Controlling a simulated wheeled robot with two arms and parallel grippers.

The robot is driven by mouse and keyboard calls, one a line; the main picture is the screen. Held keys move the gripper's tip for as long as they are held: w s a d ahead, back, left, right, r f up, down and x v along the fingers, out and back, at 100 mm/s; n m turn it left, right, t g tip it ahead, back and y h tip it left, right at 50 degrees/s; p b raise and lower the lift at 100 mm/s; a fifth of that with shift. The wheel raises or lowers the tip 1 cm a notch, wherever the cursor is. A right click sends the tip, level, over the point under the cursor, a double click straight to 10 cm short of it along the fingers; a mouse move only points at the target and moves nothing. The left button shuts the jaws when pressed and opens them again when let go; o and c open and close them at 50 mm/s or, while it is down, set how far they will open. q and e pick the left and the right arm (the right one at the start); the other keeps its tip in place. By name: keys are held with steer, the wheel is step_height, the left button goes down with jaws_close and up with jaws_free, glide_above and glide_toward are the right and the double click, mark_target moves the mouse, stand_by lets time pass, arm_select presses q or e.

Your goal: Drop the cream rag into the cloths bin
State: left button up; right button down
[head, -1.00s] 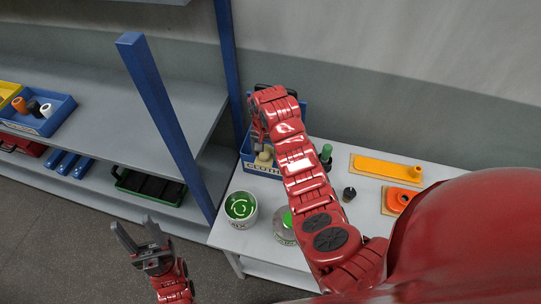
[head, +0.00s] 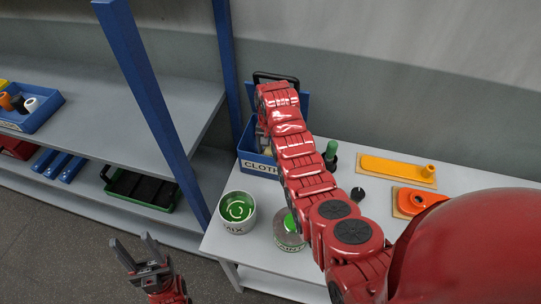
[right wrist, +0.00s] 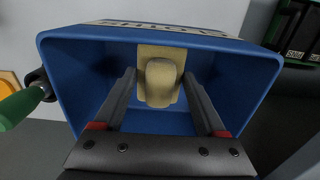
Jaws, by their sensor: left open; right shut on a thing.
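The blue cloths bin (head: 246,158) stands on the grey table, its label facing me; in the right wrist view its wall (right wrist: 258,75) surrounds my fingers. My right gripper (right wrist: 160,90) is shut on the cream rag (right wrist: 160,82), which sits between the fingertips within the bin's opening. In the head view my right arm largely hides that gripper and the rag. I cannot tell whether the rag touches the bin floor. My left gripper (head: 136,256) is open and empty, low at the left, away from the table.
A green-handled tool (head: 330,152) is right of the bin. Orange and yellow tools (head: 398,168) lie further right. A blue shelf post (head: 150,100) rises at the left.

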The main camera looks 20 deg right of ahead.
mark_target(271, 154)
step_height(271, 154, down, 2)
steer(key=shift+f+p, duration=0.1)
steer(key=shift+p, duration=0.55)
steer(key=shift+w+d+f+p, duration=0.1)
steer(key=shift+w+f+p, duration=0.05)
steer(key=shift+f+p, duration=0.2)
steer(key=shift+f, duration=0.1)
steer(key=shift+f+b, duration=0.7)
steer(key=shift+b, duration=0.05)
jaws_free()
steer(key=shift+r, duration=0.1)
steer(key=shift+r, duration=0.1)
